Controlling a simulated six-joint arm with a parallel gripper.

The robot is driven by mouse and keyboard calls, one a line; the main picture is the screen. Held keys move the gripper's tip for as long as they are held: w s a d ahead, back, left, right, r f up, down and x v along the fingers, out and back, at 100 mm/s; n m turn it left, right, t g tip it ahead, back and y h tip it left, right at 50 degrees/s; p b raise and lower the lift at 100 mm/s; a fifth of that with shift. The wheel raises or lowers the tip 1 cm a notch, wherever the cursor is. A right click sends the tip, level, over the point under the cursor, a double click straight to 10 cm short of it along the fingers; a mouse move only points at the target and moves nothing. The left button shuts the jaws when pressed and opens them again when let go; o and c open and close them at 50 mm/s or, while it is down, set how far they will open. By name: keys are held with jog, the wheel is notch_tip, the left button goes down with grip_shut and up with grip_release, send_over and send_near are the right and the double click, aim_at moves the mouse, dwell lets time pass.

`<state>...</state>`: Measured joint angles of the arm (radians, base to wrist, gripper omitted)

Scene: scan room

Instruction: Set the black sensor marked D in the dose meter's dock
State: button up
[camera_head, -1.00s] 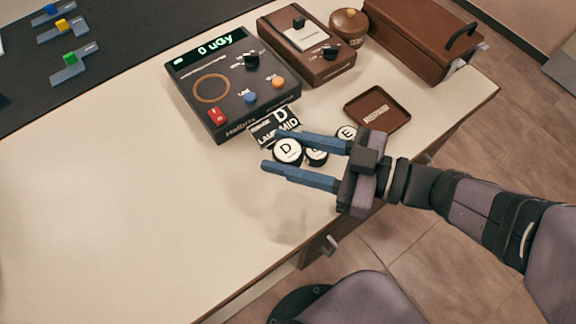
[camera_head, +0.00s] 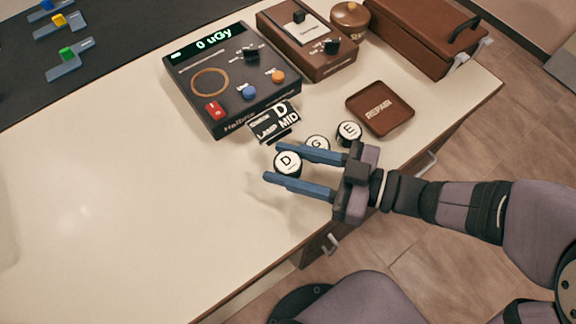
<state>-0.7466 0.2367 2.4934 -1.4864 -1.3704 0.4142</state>
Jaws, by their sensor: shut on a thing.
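The black sensor marked D (camera_head: 287,161), with a white round label, sits between the blue fingers of my gripper (camera_head: 275,164). My gripper is shut on it, with the fingers reaching in from the right. The dose meter (camera_head: 234,88) is a dark box up and left of my gripper. Its display reads 0 uGy. An orange ring (camera_head: 210,83) is marked on its top face, with nothing on it. I cannot tell how high the sensor is above the table.
Sensors G (camera_head: 317,142) and E (camera_head: 348,130) stand right of D; a finger partly hides G. A brown REPAIR tray (camera_head: 380,108) lies right. The table (camera_head: 120,200) is clear at left.

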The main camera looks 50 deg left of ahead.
aim_at(327, 184)
jog(key=shift+f, duration=1.8)
jog(key=shift+f, duration=0.25)
jog(key=o, duration=1.1)
jog(key=shift+f+b, duration=0.1)
jog(key=shift+b, duration=0.5)
jog(key=v, duration=0.5)
jog(key=p+v, duration=0.1)
jog(key=v, duration=0.1)
jog(key=shift+w+d+r, duration=0.1)
jog(key=shift+r, duration=0.25)
jog(key=shift+c, duration=1.2)
